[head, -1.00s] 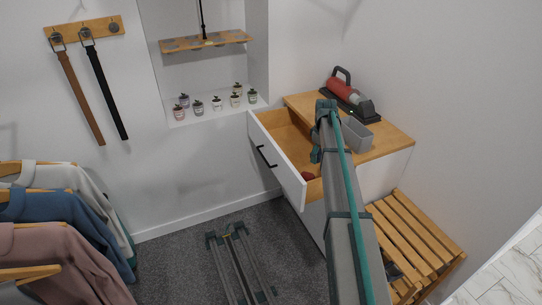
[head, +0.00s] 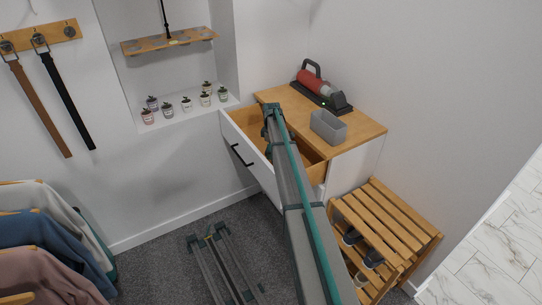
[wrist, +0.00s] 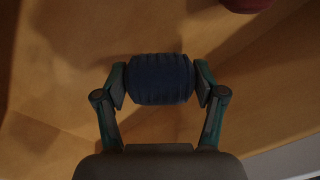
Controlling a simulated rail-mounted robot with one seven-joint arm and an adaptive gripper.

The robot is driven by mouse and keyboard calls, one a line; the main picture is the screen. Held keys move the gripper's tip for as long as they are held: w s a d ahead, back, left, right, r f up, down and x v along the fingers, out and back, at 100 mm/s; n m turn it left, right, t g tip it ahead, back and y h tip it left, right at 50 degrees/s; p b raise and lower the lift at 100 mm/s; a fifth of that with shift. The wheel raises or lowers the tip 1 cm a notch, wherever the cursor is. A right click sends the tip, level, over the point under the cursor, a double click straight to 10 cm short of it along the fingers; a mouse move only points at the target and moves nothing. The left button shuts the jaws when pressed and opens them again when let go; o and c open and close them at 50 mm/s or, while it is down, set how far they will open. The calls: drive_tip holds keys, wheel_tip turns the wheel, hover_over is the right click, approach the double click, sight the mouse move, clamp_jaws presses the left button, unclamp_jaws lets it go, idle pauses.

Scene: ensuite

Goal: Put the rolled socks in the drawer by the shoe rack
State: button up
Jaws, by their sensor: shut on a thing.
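The drawer (head: 247,128) with a white front and black handle is pulled open under the wooden cabinet top. My arm reaches over it in the head view and hides part of its inside. In the wrist view my gripper (wrist: 160,82) is shut on a dark blue ribbed roll, the rolled socks (wrist: 160,70), held between the two fingertips. The wooden drawer interior (wrist: 60,80) lies beneath them. I cannot tell whether the socks touch the drawer bottom. The wooden slatted shoe rack (head: 385,225) stands to the right of the drawer, with dark shoes on it.
A red object (wrist: 245,3) shows at the top edge of the wrist view. A grey bin (head: 328,127) and a red-and-black device (head: 322,88) stand on the cabinet top (head: 285,95). Small pots (head: 186,104) line the niche ledge. Clothes hang at the left.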

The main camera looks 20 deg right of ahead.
drive_tip(key=shift+f+p, duration=0.45)
drive_tip(key=shift+f, duration=1.5)
drive_tip(key=shift+f, duration=0.2)
drive_tip(key=o, duration=1.1)
drive_tip(key=shift+o, duration=0.2)
drive_tip(key=shift+r, duration=0.1)
wheel_tip(320, 180, up, 12)
drive_tip(key=b, duration=0.3)
drive_tip(key=shift+r, duration=0.1)
drive_tip(key=shift+s, duration=0.1)
